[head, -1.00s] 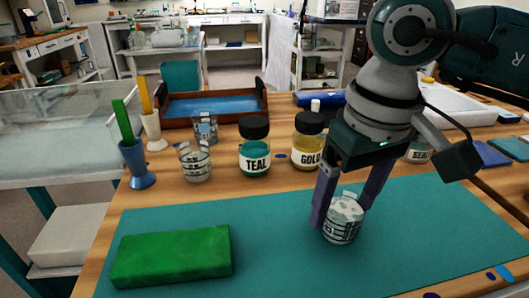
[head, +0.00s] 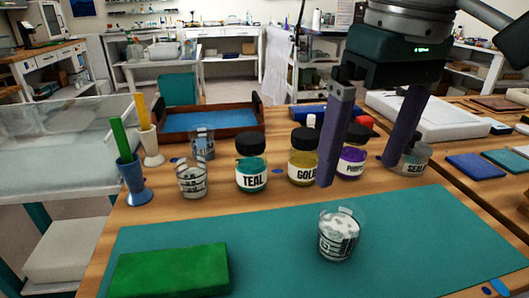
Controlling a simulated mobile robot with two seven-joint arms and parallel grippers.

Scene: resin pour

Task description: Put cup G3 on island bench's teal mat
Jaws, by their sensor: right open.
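A clear cup (head: 339,235) with black markings and whitish contents stands upright on the teal mat (head: 270,225) on the wooden bench. I cannot read a G3 label on it. My right gripper (head: 356,172) is open and empty, raised above and behind the cup, with its two purple fingers wide apart and clear of it. Two similar clear cups stand on the bench left of the teal jar: a nearer cup (head: 192,179) and a farther cup (head: 203,142). My left gripper is not in view.
A green block (head: 171,269) lies on the mat's left front. A blue holder (head: 135,184) and a wooden tray (head: 262,117) are at left. The mat's right side is clear.

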